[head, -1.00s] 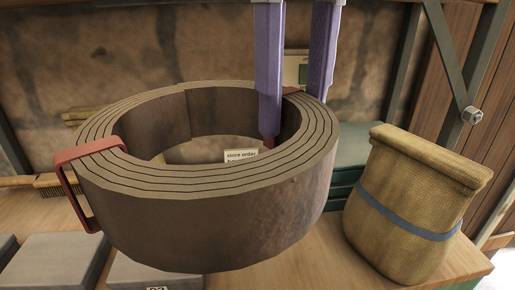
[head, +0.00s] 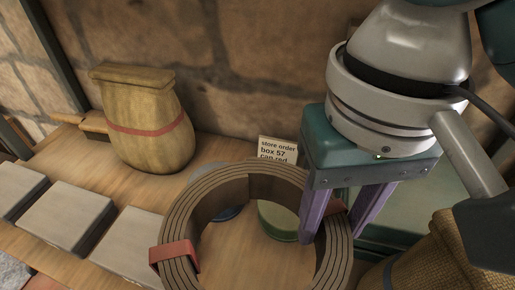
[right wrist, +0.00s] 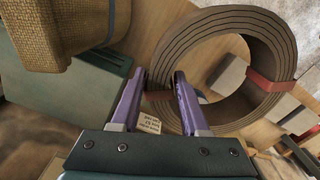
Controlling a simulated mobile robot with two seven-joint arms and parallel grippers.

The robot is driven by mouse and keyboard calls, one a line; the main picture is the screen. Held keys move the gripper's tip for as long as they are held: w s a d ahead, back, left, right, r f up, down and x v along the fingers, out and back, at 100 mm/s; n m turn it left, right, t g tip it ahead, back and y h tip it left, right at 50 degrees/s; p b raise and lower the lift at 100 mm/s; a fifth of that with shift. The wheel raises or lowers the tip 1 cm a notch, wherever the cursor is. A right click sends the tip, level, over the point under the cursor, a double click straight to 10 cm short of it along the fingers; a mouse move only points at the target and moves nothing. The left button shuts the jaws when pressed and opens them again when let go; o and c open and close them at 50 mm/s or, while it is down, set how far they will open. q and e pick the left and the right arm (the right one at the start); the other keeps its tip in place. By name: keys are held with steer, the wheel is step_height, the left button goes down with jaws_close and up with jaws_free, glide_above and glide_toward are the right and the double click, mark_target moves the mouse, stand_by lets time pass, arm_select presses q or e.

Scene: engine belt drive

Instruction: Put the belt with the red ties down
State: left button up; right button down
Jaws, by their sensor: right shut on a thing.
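The belt is a thick brown coil (head: 178,238) with red ties. One red tie (head: 174,254) shows on its left side, and another is partly hidden by my fingers. The coil (right wrist: 185,48) and a red tie (right wrist: 270,82) also show in the right wrist view. My right gripper (head: 332,228) comes from above and is shut on the coil's right wall, one purple finger inside and one outside. The coil's lower edge is cut off in the head view, so I cannot tell if it touches the bench. My left gripper is not in view.
A sack with a red band (head: 147,120) stands at the back left. A card (head: 277,150) reads "store order box 57". Grey blocks (head: 82,216) lie at left. A green tin (head: 278,222) shows through the ring. Another sack (head: 445,255) stands close at right. Bare bench shows between sack and coil.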

step_height(320, 180, down, 5)
steer(key=b, duration=0.3)
steer(key=shift+w, duration=0.15)
step_height(320, 180, down, 12)
steer(key=shift+r+b, duration=0.2)
steer(key=shift+b, duration=0.85)
steer(key=shift+f+b, duration=0.55)
steer(key=shift+f, duration=1.25)
steer(key=shift+f, duration=0.2)
steer(key=shift+c, duration=2)
jaws_free()
steer(key=shift+r, duration=0.55)
step_height(320, 180, up, 11)
steer(key=p, duration=0.3)
steer(key=shift+r, duration=0.1)
